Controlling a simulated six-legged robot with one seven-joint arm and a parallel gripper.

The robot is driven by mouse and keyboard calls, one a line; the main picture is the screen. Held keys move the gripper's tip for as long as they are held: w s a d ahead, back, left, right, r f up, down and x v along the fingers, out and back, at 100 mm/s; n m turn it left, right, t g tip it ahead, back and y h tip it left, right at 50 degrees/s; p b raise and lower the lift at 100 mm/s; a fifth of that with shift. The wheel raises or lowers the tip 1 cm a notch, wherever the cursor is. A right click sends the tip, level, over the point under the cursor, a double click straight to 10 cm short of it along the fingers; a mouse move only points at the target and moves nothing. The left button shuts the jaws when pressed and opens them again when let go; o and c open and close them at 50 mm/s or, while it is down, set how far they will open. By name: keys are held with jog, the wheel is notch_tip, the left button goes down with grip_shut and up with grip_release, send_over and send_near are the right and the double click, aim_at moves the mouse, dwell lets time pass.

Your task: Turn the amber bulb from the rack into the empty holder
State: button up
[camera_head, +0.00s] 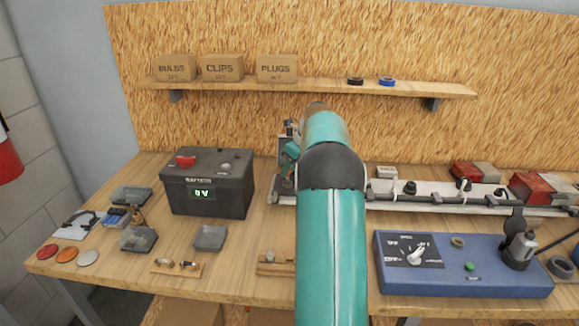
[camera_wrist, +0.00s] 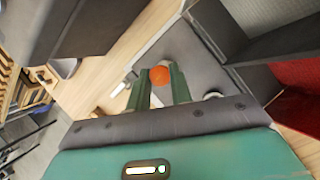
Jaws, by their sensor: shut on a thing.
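In the wrist view my gripper (camera_wrist: 159,71) is shut on the amber bulb (camera_wrist: 159,76), whose round orange top shows between the two green fingers. The bulb's base is hidden. Beyond the fingers is a grey plate (camera_wrist: 186,48). I cannot tell whether the bulb touches it, and no empty holder can be made out. In the head view my arm hides most of the gripper and the bulb. A small wooden rack (camera_head: 177,268) with small bulbs lies at the front left of the bench, and another wooden piece (camera_head: 273,264) is partly behind my arm.
A black battery box (camera_head: 207,185) reading 0 V stands left of my arm. A shelf (camera_head: 320,87) with boxes is above.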

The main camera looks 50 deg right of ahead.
jog(key=shift+f, duration=0.15)
jog(key=shift+f, duration=0.5)
jog(key=shift+f, duration=0.4)
dwell(0.7)
jog(key=m, duration=0.1)
jog(key=m+h, duration=0.1)
jog(key=shift+a+m, duration=0.25)
jog(key=shift+m, duration=0.15)
jog(key=shift+d+m+t, duration=0.15)
jog(key=shift+m+t, duration=0.15)
jog(key=shift+s, duration=0.1)
